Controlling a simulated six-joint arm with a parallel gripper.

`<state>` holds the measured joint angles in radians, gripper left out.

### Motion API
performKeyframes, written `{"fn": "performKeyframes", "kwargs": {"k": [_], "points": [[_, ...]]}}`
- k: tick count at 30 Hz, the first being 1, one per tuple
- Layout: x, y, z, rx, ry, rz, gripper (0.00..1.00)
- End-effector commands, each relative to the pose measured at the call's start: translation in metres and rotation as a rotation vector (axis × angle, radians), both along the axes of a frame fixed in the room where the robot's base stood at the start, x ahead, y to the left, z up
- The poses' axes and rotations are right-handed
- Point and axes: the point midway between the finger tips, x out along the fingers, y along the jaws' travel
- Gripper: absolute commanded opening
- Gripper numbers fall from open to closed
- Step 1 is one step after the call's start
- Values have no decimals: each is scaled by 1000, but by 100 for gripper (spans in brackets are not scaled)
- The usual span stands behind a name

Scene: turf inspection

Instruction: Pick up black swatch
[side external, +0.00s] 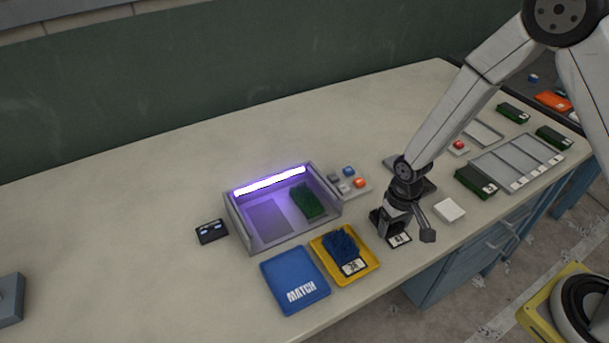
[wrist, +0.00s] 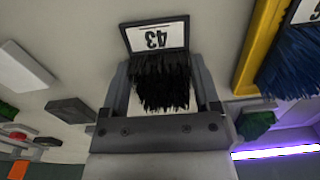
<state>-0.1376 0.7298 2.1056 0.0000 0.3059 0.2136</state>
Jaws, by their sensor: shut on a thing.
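The black swatch (wrist: 162,82) has dark bristly tufts and a white label with 43 on it. In the wrist view it sits between the two fingers of my gripper (wrist: 165,98), which is shut on it, with the label end sticking out past the fingertips. In the side view my gripper (side external: 391,226) is low over the bench near its front edge, right of the yellow tray. There only the swatch's white label (side external: 399,239) shows clearly; the fingers hide most of the rest. I cannot tell whether the swatch touches the bench.
A yellow tray (side external: 371,275) holds a blue swatch (side external: 341,246). Left of it lies a blue MATCH tray (side external: 290,270). Behind them a purple-lit box (side external: 238,229) holds a green swatch (side external: 308,202). A white block (side external: 449,210) and a grey rack (side external: 515,160) are to the right.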

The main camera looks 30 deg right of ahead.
Motion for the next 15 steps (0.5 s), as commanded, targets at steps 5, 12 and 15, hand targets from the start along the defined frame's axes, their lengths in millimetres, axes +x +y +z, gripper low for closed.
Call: {"fn": "performKeyframes", "kwargs": {"k": [5, 12, 15], "points": [[1, 0, 10, 0, -1, 0, 25], [1, 0, 35, 1, -3, 0, 25], [1, 0, 48, 1, -4, 0, 25]]}}
